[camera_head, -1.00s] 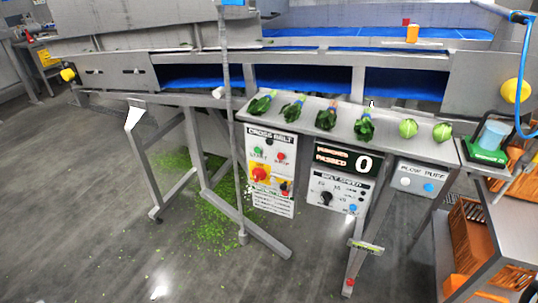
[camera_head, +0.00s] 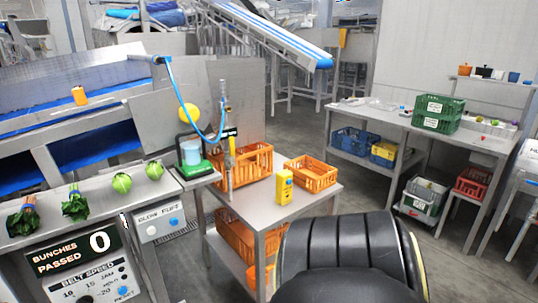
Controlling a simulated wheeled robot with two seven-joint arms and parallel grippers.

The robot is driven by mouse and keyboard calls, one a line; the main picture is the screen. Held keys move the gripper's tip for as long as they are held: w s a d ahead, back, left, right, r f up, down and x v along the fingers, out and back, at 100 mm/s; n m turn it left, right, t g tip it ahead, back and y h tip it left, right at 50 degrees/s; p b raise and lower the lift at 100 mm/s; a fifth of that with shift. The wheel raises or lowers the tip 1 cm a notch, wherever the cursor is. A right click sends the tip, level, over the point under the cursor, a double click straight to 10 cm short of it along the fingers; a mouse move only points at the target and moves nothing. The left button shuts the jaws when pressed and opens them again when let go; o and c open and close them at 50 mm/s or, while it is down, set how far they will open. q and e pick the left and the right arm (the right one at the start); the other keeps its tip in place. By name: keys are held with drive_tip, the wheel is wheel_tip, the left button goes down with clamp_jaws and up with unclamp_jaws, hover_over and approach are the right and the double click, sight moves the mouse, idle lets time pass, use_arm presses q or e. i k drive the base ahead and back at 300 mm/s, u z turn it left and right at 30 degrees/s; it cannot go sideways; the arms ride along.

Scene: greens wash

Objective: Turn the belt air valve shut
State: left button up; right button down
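A vertical metal air pipe (camera_head: 226,108) stands at the right end of the belt machine, with a blue hose (camera_head: 180,100) looping to it. A yellow lever (camera_head: 231,152) lies along the pipe, pointing roughly down; I take it for the belt air valve's handle. Its exact angle is hard to tell at this size. Neither of my grippers shows in the head view, and nothing touches the lever.
Orange crates (camera_head: 315,168) and a yellow device (camera_head: 284,187) stand on the steel side table (camera_head: 262,213). A green scale (camera_head: 196,168) with a clear tub sits left of the pipe. Greens lie on the front shelf (camera_head: 98,195). Open floor (camera_head: 385,195) lies to the right.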

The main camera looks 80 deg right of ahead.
sight(232, 149)
drive_tip(key=z, duration=2.05)
